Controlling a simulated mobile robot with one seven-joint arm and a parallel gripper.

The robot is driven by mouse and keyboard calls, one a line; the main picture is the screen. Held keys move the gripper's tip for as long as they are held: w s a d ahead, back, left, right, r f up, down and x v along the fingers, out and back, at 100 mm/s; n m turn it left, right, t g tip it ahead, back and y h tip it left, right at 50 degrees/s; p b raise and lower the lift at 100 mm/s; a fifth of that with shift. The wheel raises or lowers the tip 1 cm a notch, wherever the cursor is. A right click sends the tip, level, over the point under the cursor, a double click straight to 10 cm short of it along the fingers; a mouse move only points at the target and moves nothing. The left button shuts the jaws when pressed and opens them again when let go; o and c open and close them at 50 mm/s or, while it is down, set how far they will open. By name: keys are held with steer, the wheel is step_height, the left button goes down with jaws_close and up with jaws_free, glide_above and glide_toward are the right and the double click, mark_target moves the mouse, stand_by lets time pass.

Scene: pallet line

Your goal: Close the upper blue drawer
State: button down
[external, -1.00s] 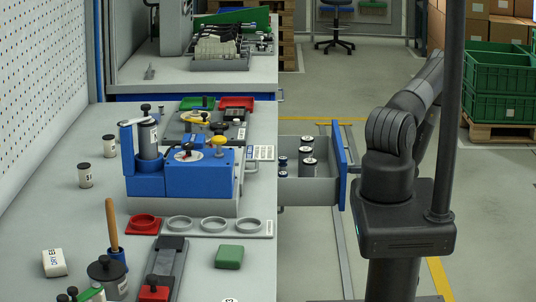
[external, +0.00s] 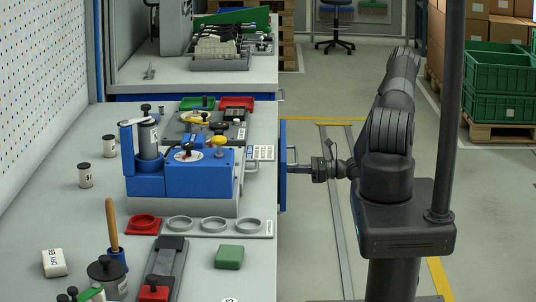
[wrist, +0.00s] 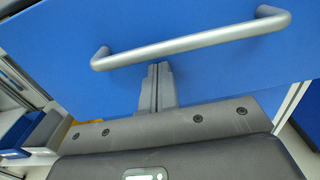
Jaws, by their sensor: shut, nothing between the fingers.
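The upper blue drawer (external: 283,150) shows in the external view as a narrow blue front close against the right side of the workbench; its grey box and contents are out of sight. In the wrist view the blue drawer front (wrist: 215,72) fills most of the picture, with a silver bar handle (wrist: 190,43) across it. My gripper (external: 291,170) reaches left to the drawer front. In the wrist view my gripper (wrist: 158,68) has its fingers together, empty, just below the handle and at the blue face. I cannot tell whether any small gap is left behind the front.
The workbench (external: 200,270) at left holds a blue fixture (external: 185,178), a red ring (external: 143,224) and a green block (external: 229,257). Green crates (external: 500,95) stand on a pallet at right.

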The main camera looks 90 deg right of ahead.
steer(key=shift+w, duration=2.7)
steer(key=shift+w+r, duration=0.1)
steer(key=s, duration=1.5)
